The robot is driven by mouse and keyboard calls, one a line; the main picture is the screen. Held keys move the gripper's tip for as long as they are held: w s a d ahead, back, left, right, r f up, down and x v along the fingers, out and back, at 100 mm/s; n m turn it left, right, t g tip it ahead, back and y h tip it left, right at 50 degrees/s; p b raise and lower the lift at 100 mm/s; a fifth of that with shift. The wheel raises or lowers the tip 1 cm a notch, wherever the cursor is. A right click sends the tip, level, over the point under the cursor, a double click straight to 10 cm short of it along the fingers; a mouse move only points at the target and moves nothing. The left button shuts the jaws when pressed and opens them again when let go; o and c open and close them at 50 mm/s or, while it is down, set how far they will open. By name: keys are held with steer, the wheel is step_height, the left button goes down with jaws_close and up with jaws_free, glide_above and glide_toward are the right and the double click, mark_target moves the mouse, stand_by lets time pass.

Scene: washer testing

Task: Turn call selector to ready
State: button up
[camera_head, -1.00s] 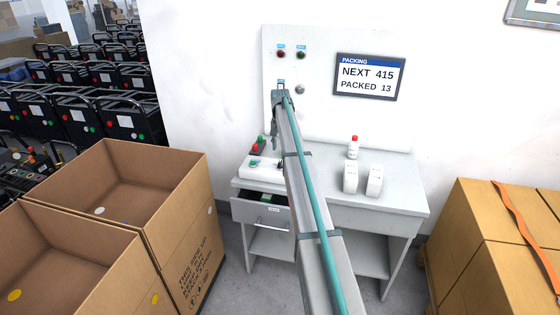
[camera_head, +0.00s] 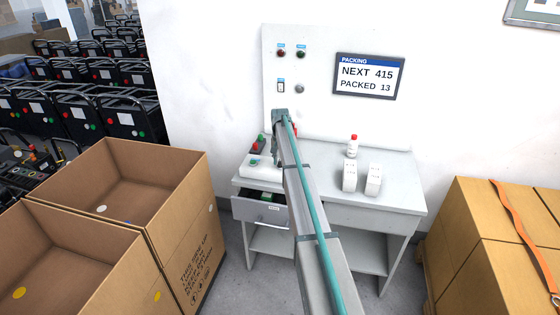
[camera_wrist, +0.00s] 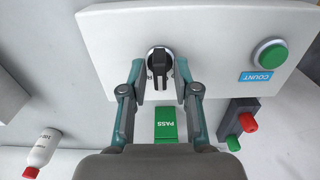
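In the wrist view, a black rotary selector knob (camera_wrist: 159,62) in a silver ring sits on a white control box (camera_wrist: 110,40). Its grip bar runs up and down in that picture. No label for its positions is readable. My gripper (camera_wrist: 161,80) is open, one finger on either side of the knob, with apparent gaps. In the head view, the white box (camera_head: 258,174) is on the table at left, and my gripper (camera_head: 277,156) is low over it, hiding the knob. A green COUNT button (camera_wrist: 269,55) is on the same box.
A green PASS block (camera_wrist: 166,125) is beyond the box. A red-and-green-button unit (camera_head: 258,143) stands behind it. The table's drawer (camera_head: 260,209) is partly open. A bottle (camera_head: 352,147) and two white packs (camera_head: 349,175) stand right. A wall panel (camera_head: 320,125) rises behind.

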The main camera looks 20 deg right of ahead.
jaws_close()
steer(key=shift+m+b, duration=0.3)
steer(key=shift+m, duration=0.1)
steer(key=m+b, duration=0.1)
steer(key=m, duration=0.1)
steer(key=shift+f+m, duration=0.1)
steer(key=shift+m, duration=0.3)
steer(key=m+b, duration=0.2)
steer(key=m, duration=0.3)
steer(key=shift+m, duration=0.3)
steer(key=shift+o, duration=1.6)
jaws_free()
steer(key=shift+r, duration=0.2)
